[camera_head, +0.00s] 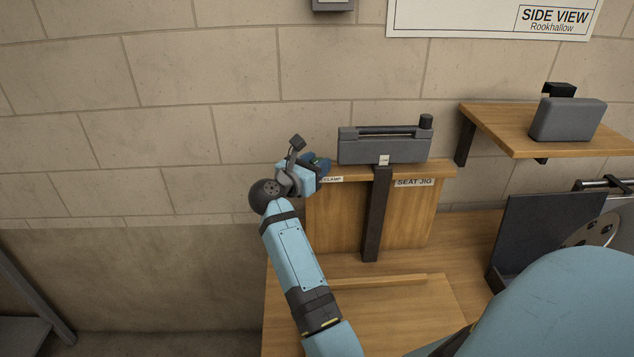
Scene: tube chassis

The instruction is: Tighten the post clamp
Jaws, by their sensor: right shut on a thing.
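My right gripper (321,165) is at the left end of the top ledge of the wooden jig board, just above a label ending in "CLAMP" (332,179). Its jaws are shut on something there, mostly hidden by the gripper. From the label I take it to be part of the post clamp, but I cannot make out its shape or how tight it is. My left gripper is not in view.
A grey device (384,147) sits on the ledge right of my gripper, above a dark upright bar (376,215) and a "SEAT JIG" label (414,182). A wooden shelf (505,125) holds a grey box (568,119). A dark panel (540,235) stands at right.

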